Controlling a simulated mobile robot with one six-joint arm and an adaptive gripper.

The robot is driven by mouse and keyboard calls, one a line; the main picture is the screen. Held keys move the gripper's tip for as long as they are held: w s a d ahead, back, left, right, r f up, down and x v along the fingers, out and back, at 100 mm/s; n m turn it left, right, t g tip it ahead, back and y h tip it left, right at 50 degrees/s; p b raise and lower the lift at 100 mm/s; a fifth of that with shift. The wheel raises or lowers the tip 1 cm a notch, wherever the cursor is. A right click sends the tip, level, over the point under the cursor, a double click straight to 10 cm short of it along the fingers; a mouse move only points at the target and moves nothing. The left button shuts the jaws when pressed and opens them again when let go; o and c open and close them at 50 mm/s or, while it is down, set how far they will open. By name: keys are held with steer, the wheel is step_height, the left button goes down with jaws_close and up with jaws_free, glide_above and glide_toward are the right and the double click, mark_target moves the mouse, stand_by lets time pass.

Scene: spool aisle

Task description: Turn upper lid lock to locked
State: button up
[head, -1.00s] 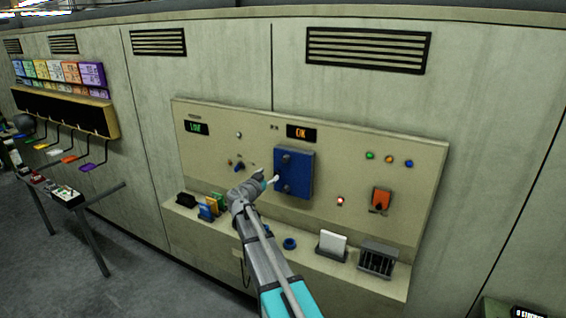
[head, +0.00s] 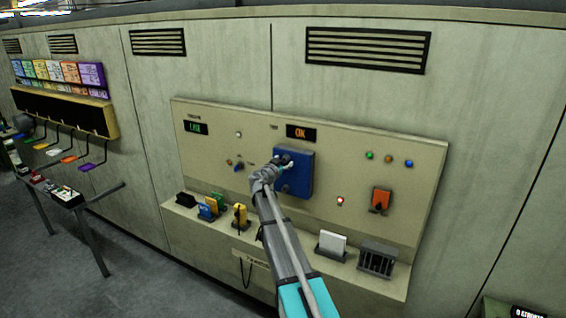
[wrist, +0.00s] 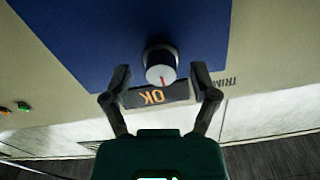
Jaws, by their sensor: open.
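The blue lid (head: 300,180) is closed flat against the cream panel, below the amber OK display (head: 298,132). The upper lid lock is a round knob (wrist: 161,66) with a dark body and a pale face bearing a red mark; the mark runs roughly up and down in the wrist view. My gripper (wrist: 160,76) is open, with one finger on each side of the knob; I cannot tell whether either touches. In the head view my gripper (head: 284,165) is at the lid's upper left part and partly hides the knob. A lower lock (head: 285,189) shows just under it.
A ledge (head: 300,247) below the panel holds a yellow item (head: 239,214), a white card in a holder (head: 332,244) and a dark slotted box (head: 377,259). An orange switch (head: 381,199) and a lit red lamp (head: 340,201) are right of the lid.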

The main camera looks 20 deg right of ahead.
steer(key=shift+w+d, duration=0.2)
